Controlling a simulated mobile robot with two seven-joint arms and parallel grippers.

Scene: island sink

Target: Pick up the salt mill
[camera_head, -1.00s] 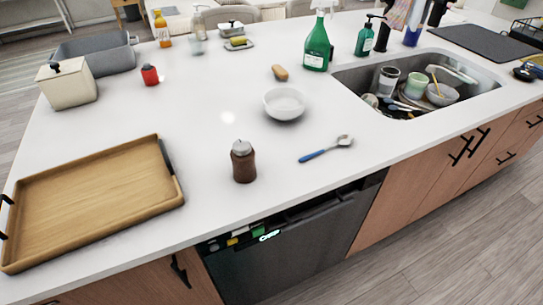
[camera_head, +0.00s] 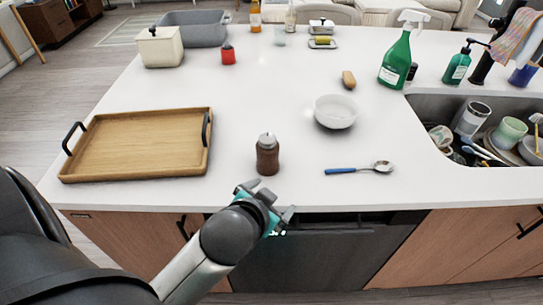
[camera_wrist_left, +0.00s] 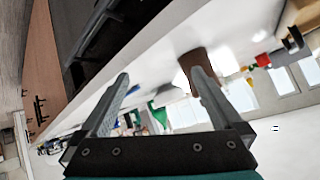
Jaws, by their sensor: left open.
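The salt mill (camera_head: 267,155), brown with a grey top, stands upright on the white counter near its front edge. In the left wrist view a brown shape (camera_wrist_left: 192,60), likely the mill, shows beyond one finger and is partly hidden by it. My left gripper (camera_head: 267,200) is at the counter's front edge, just in front of the mill. Its two fingers (camera_wrist_left: 160,80) are apart with nothing between them, and it does not hold the mill. My right gripper is not in view.
A wooden tray (camera_head: 140,145) lies left of the mill. A white bowl (camera_head: 335,112) and a blue-handled spoon (camera_head: 350,170) are to its right. The sink (camera_head: 425,105) with dishes is at right. Counter around the mill is clear.

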